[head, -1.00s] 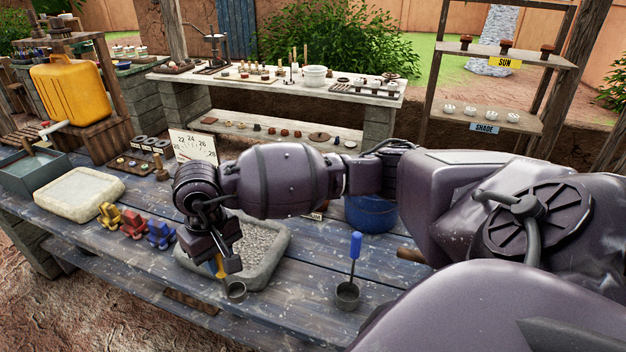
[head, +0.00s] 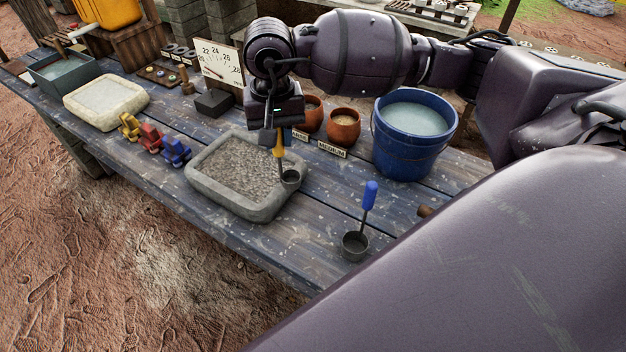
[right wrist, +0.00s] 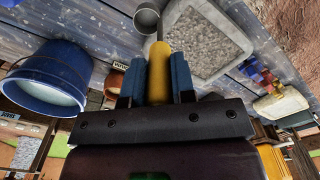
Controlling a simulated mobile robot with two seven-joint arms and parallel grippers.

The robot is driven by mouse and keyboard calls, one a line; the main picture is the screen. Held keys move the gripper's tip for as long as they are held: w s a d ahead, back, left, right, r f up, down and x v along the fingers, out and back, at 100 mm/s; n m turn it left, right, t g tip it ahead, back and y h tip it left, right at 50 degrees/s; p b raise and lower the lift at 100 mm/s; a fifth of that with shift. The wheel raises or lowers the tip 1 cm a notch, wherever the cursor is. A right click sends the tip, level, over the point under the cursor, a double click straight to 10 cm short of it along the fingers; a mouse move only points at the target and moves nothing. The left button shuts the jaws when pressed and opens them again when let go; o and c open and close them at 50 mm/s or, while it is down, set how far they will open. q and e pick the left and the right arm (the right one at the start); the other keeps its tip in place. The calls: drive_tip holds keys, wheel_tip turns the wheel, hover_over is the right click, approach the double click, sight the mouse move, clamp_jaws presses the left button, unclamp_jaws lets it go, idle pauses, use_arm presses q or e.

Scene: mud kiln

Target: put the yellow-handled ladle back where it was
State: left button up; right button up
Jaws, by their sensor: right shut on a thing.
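The yellow-handled ladle (head: 280,152) is upright in my right gripper (head: 279,132), which is shut on its yellow handle. Its grey cup (head: 290,180) shows over the right rim of the stone tray of gravel (head: 222,207); I cannot tell whether it touches. In the right wrist view, the yellow handle (right wrist: 158,72) sits between the two blue fingers (right wrist: 160,88), with the cup (right wrist: 147,19) beyond them. My left gripper is not in view.
A blue bucket of water (head: 410,160) and two clay pots (head: 343,130) stand right of the gripper. Yellow, red and blue small pieces (head: 150,138) lie left of the gravel tray. A pale slab tray (head: 106,116) is further left. Bare planks lie around the blue-handled ladle.

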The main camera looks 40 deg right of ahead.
drive_tip(key=s+d+r+m+b, duration=0.2)
drive_tip(key=d+r+m+b, duration=0.2)
drive_tip(key=m, duration=0.5)
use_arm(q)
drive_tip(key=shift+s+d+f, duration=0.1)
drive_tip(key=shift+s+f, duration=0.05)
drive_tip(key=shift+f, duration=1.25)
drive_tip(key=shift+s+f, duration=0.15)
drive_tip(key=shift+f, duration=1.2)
use_arm(e)
wheel_tip(320, 180, down, 20)
drive_tip(key=shift+s+a+r, duration=0.15)
drive_tip(key=shift+a+r, duration=0.05)
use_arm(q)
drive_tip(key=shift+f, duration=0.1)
use_arm(e)
drive_tip(key=shift+f, duration=0.1)
drive_tip(key=o, duration=0.4)
drive_tip(key=shift+f, duration=0.1)
drive_tip(key=o, duration=0.4)
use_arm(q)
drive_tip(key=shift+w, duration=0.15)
use_arm(e)
drive_tip(key=shift+o, duration=0.2)
